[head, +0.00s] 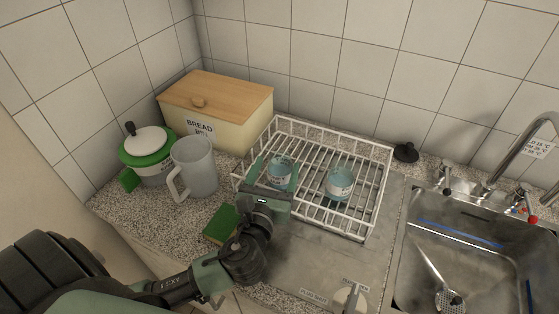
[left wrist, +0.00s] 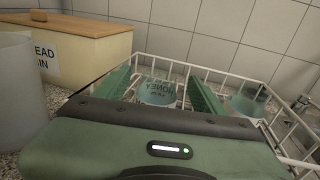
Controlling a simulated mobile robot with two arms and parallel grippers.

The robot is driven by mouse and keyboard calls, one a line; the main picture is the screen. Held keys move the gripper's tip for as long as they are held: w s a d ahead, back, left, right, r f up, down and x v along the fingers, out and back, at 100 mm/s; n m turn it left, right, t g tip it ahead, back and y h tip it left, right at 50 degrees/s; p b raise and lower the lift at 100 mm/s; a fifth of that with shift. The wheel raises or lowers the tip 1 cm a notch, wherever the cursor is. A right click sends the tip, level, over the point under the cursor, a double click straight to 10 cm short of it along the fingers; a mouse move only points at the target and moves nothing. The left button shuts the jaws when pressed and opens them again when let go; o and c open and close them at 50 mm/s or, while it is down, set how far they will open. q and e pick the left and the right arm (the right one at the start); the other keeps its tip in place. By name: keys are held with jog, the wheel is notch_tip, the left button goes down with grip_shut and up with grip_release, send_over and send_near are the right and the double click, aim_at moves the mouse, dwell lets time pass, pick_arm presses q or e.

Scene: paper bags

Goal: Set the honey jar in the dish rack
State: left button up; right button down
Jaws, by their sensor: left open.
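The honey jar (head: 280,172) is a small pale teal glass jar in the left part of the white wire dish rack (head: 376,205). Its label reads HONEY in the left wrist view (left wrist: 159,90). My left gripper (head: 276,170) is open around it, one green finger on each side. In the left wrist view a gap shows between the jar and the fingers. The gripper body hides the jar's lower part there. A second, similar jar (head: 340,183) stands in the rack to the right. My right gripper is not in view.
A bread bin (head: 232,126) stands behind the rack at left. A frosted jug (head: 198,170), a green-lidded pot (head: 147,158) and a sponge (head: 220,224) are left of my left gripper. A sink (head: 470,240) with taps is at right.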

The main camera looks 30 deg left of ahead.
pick_arm(q)
jog(key=b+v, duration=0.1)
jog(key=v, duration=0.6)
jog(key=shift+s, duration=0.45)
jog(key=shift+d, duration=0.1)
dwell(0.9)
